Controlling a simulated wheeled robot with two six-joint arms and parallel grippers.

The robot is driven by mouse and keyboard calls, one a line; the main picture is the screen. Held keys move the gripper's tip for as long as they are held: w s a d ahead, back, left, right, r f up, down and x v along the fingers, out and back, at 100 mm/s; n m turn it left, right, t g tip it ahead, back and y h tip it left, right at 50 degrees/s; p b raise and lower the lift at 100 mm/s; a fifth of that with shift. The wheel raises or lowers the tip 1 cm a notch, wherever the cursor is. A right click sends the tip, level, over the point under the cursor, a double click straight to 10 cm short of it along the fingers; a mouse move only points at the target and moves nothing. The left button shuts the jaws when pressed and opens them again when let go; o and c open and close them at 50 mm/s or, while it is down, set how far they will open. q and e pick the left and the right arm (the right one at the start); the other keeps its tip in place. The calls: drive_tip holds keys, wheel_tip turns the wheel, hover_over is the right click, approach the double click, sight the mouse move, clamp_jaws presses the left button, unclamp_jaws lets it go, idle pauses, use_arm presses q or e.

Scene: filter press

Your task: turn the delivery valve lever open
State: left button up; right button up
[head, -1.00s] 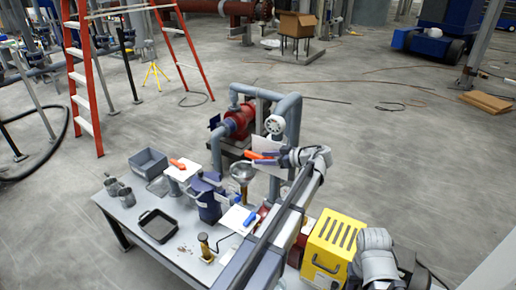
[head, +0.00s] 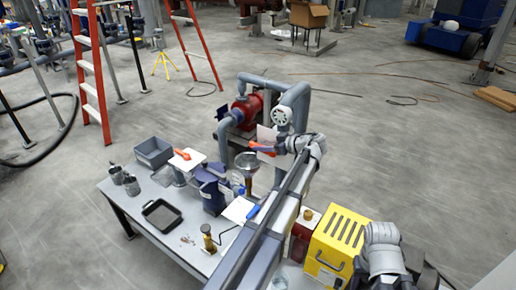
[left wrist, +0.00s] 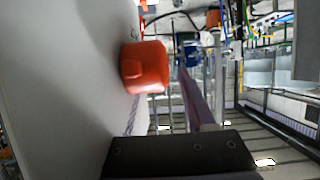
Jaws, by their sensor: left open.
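An orange-red lever (head: 260,147) shows beside the grey-blue pipework, in front of a pale panel (head: 267,134). I take it for the delivery valve lever. In the left wrist view its rounded orange end (left wrist: 145,67) stands close to the large pale panel (left wrist: 65,80). My left gripper (head: 268,152) reaches in from the right and lies right beside the lever, jaws open. One long purplish finger (left wrist: 195,92) shows to the right of the orange end, with a gap between them. I cannot tell whether any part touches the lever. My right gripper's fingers do not show.
The bench holds a black tray (head: 162,213), a grey bin (head: 153,151) and another orange piece (head: 182,154). A yellow box (head: 338,243) stands at right.

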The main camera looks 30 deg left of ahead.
use_arm(q)
drive_tip(key=shift+x, duration=1.25)
drive_tip(key=shift+c, duration=0.2)
clamp_jaws()
drive_tip(key=shift+b, duration=0.3)
